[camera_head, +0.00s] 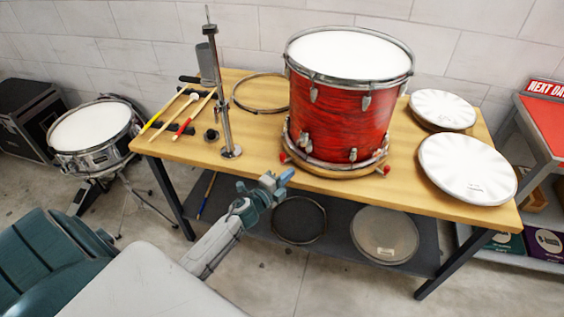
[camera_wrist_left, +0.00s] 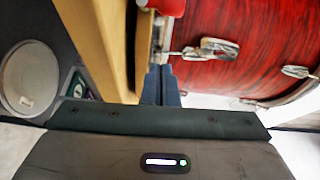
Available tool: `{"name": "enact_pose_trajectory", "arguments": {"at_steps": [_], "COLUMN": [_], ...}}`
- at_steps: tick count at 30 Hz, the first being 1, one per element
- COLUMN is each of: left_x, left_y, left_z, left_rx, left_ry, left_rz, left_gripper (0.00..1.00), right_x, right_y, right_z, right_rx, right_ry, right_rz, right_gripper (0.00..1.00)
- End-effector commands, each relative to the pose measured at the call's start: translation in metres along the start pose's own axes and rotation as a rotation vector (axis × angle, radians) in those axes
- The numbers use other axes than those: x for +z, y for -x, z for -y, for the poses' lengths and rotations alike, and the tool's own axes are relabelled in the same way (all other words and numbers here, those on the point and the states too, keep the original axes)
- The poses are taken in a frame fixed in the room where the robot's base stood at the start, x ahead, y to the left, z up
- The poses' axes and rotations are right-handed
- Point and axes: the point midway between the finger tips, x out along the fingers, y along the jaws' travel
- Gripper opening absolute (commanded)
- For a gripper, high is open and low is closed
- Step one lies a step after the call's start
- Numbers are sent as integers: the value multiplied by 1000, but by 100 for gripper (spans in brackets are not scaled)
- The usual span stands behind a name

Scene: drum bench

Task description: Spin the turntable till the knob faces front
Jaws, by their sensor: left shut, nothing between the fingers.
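The turntable (camera_head: 335,172) is a round wooden disc on the bench top (camera_head: 255,155), with a large red drum (camera_head: 340,120) upright on it. A small red knob (camera_head: 284,157) shows at its left edge and another red piece (camera_head: 384,170) at its right front; I cannot tell which is the task's knob. My left gripper (camera_head: 284,177) is shut and empty, just in front of the bench's front edge, near the turntable's left front. In the left wrist view, its fingers (camera_wrist_left: 161,85) point at the disc's edge beside the drum, below a red knob (camera_wrist_left: 172,6). Contact is unclear.
White drumheads (camera_head: 467,168) lie at the right. A snare drum (camera_head: 92,128) stands left of the bench. A lower shelf (camera_head: 340,225) holds round pieces.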

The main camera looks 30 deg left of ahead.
Motion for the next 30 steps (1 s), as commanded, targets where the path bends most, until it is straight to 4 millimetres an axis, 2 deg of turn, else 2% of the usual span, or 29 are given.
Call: {"name": "enact_pose_trajectory", "arguments": {"at_steps": [1, 4, 9, 15, 24, 30], "left_x": [-1, 17, 34, 39, 41, 68], "left_y": [-10, -13, -17, -19, -19, -24], "left_z": [3, -1, -1, 0, -1, -1], "left_rx": [-2, 1, 1, 0, 0, 1], "left_ry": [2, -3, -1, 1, 0, -4], "left_rz": [0, 0, -1, -1, -1, 0], "left_gripper": [0, 0, 0, 0, 0, 0], "right_x": [-5, -6, 0, 10, 8, 8], "right_y": [4, 0, 0, 0, -1, -9], "right_z": [-3, -5, -5, 2, 10, 7], "right_rx": [3, 5, 5, -2, -10, -6], "right_ry": [1, 2, 2, 0, -4, -2], "right_rz": [-7, -8, 1, 14, 12, 9], "right_gripper": [36, 36, 36, 36, 36, 36]}}
